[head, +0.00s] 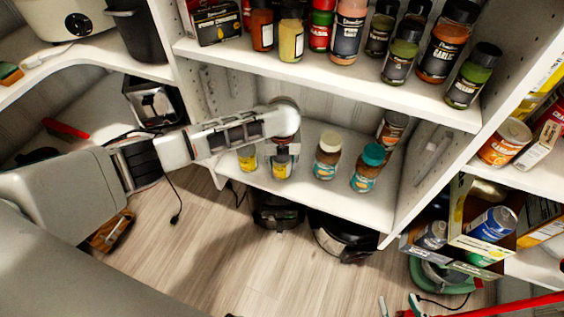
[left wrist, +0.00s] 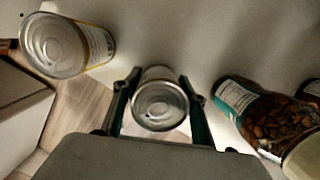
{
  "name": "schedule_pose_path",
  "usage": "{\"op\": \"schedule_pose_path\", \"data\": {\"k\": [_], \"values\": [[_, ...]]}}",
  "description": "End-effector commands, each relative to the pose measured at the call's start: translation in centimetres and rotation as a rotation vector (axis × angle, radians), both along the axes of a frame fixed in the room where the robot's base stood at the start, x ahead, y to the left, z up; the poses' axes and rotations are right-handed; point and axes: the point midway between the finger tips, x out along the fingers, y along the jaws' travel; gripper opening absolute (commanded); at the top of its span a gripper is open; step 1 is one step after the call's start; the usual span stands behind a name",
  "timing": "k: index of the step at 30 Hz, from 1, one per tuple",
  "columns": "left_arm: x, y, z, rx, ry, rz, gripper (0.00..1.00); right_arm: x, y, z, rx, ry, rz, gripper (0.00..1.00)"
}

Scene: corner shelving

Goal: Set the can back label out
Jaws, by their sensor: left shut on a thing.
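My left arm reaches in from the left in the head view, and its wrist end (head: 285,118) is over the lower shelf. In the left wrist view my left gripper (left wrist: 159,100) has a finger on each side of a small metal-lidded can (left wrist: 160,108) and is shut on it. The can's label side is mostly hidden there. In the head view this can (head: 282,163) shows below my wrist, which hides its top. A second can (head: 248,160) stands to its left, larger in the left wrist view (left wrist: 62,45). I cannot make out my right gripper.
To the right on the lower shelf (head: 300,190) stand a white-lidded jar (head: 327,156), a teal-lidded jar (head: 369,167) and a brown jar (head: 391,130). The upper shelf (head: 330,78) above my wrist holds several spice jars. Dark appliances sit below.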

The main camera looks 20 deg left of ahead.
Motion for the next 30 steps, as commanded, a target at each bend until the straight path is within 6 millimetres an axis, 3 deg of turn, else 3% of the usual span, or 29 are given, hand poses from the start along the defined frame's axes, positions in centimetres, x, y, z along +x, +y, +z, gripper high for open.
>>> {"op": "schedule_pose_path", "data": {"k": [16, 17, 18, 30], "values": [[0.02, 0.00, -0.69, 0.000, 0.000, 0.001, 0.06, -0.43, 0.02, -0.59, -0.001, 0.012, 0.002, 0.40], [0.04, 0.00, -0.62, -0.001, 0.000, 0.001, 0.50, -0.42, 0.02, -0.57, -0.001, 0.012, 0.002, 0.40], [0.05, 0.00, -0.60, -0.001, -0.001, 0.001, 0.60, -0.41, 0.02, -0.56, -0.001, 0.012, 0.002, 0.40], [-0.07, -0.02, -0.42, 0.000, 0.001, 0.000, 0.61, -0.38, -0.02, -0.51, -0.002, 0.010, 0.003, 0.40]]}}
